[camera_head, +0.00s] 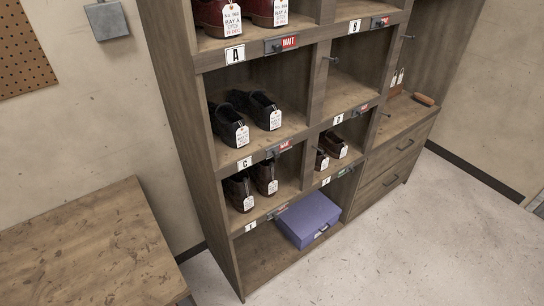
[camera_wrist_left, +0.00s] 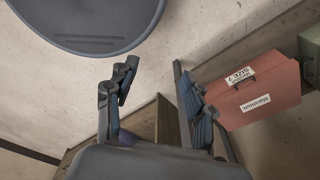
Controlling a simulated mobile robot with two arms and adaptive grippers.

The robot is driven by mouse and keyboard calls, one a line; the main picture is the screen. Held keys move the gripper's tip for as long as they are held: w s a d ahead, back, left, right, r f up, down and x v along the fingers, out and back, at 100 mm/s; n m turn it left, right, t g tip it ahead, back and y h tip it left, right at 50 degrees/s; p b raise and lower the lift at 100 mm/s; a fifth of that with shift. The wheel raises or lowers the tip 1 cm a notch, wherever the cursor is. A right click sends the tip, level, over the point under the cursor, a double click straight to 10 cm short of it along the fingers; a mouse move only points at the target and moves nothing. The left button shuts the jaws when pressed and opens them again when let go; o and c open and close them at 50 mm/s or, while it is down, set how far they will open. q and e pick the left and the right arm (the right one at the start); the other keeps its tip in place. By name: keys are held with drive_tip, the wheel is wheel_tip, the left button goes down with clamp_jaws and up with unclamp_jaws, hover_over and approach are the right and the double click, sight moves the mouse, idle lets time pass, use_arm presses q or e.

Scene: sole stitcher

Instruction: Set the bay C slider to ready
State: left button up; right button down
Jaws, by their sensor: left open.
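The bay C slider (camera_head: 278,152) is a small dark strip with a knob on the shelf edge, right of the white C label (camera_head: 244,163). A red WAIT sign (camera_head: 285,146) shows at its right. In bay C above it stands a pair of black shoes (camera_head: 240,131) with white tags. My left gripper (camera_wrist_left: 154,75) shows only in the left wrist view; its fingers are apart with nothing between them. No gripper is in the head view, and the slider is not in the left wrist view. My right gripper is not in view.
Other bays of the wooden shelf (camera_head: 262,76) hold tagged shoes. A purple box (camera_head: 308,218) sits in the bottom right. A wooden table (camera_head: 85,250) stands at the left. Floor in front is clear. The left wrist view shows a salmon-red labelled box (camera_wrist_left: 275,95) and a green box (camera_wrist_left: 311,50).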

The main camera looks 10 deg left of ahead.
use_arm(q)
drive_tip(key=f+b, duration=0.2)
drive_tip(key=w+f+b, duration=0.1)
drive_tip(key=f+b, duration=0.2)
drive_tip(key=f, duration=0.1)
drive_tip(key=shift+w+d+b, duration=0.3)
drive_tip(key=shift+w+b, duration=0.1)
clamp_jaws()
drive_tip(key=w+d+b, duration=0.2)
drive_tip(key=w+b, duration=0.5)
drive_tip(key=w, duration=0.2)
drive_tip(key=w+d+r+m+t+h+b, duration=0.1)
drive_tip(key=w+r+t+h, duration=0.2)
drive_tip(key=w+r, duration=1.1)
drive_tip(key=w+d+r+m+t+h+b, duration=0.1)
drive_tip(key=w+r+t+h, duration=0.2)
drive_tip(key=w+r+t, duration=0.4)
drive_tip(key=w+d+r+m+t+h+b, duration=0.1)
drive_tip(key=w+r+t, duration=0.4)
drive_tip(key=w+r, duration=1.6)
wheel_tip(320, 180, up, 17)
drive_tip(key=shift+f+h, duration=0.1)
drive_tip(key=shift+h, duration=0.8)
